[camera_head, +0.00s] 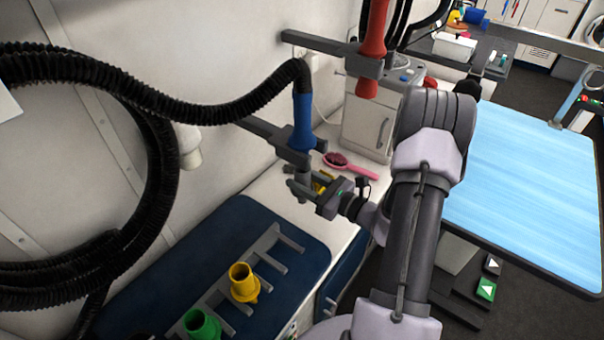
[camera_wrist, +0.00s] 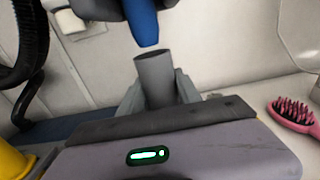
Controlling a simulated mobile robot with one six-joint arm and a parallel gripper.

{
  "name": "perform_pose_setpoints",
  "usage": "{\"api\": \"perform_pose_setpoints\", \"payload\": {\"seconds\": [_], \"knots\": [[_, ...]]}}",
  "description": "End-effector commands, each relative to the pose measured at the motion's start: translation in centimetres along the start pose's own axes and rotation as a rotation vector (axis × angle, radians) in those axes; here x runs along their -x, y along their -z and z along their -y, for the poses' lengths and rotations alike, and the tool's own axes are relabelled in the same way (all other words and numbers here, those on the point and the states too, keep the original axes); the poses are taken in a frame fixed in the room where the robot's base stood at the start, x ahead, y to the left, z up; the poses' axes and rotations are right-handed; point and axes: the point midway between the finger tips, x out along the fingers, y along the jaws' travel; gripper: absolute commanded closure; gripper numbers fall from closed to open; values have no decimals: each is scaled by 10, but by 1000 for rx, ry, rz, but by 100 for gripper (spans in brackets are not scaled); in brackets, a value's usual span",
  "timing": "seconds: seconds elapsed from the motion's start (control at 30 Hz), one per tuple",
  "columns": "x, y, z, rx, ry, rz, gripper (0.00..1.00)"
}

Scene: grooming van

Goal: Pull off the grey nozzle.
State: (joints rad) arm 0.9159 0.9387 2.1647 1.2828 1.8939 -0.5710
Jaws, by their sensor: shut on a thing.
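The grey nozzle (camera_wrist: 155,80) stands upright between the fingers of my gripper (camera_wrist: 158,100) in the wrist view. My gripper is shut on it. The blue hose end (camera_wrist: 144,22) is just above the nozzle. The nozzle's open top rim shows, and a small gap appears between it and the blue tip. In the head view the blue hose end (camera_head: 302,122) hangs in a grey wall bracket (camera_head: 262,130). My gripper (camera_head: 304,187) is below it, with the grey nozzle (camera_head: 302,173) partly hidden by the fingers.
A yellow nozzle (camera_head: 243,284) and a green nozzle (camera_head: 201,325) stand by a grey rack (camera_head: 268,240) on a dark blue mat (camera_head: 230,215). A pink brush (camera_head: 352,167) lies behind my gripper. A black hose (camera_head: 165,106) loops at left. A red handle (camera_head: 373,35) hangs in another bracket.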

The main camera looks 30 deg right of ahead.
Motion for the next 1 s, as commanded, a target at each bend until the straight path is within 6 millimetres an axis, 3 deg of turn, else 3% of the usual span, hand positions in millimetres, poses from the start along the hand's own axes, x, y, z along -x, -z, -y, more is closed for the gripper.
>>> {"api": "perform_pose_setpoints", "payload": {"seconds": [0.43,1.0], "knots": [[2,6,0,0,1,0,100],[66,7,1,0,2,0,100]]}}
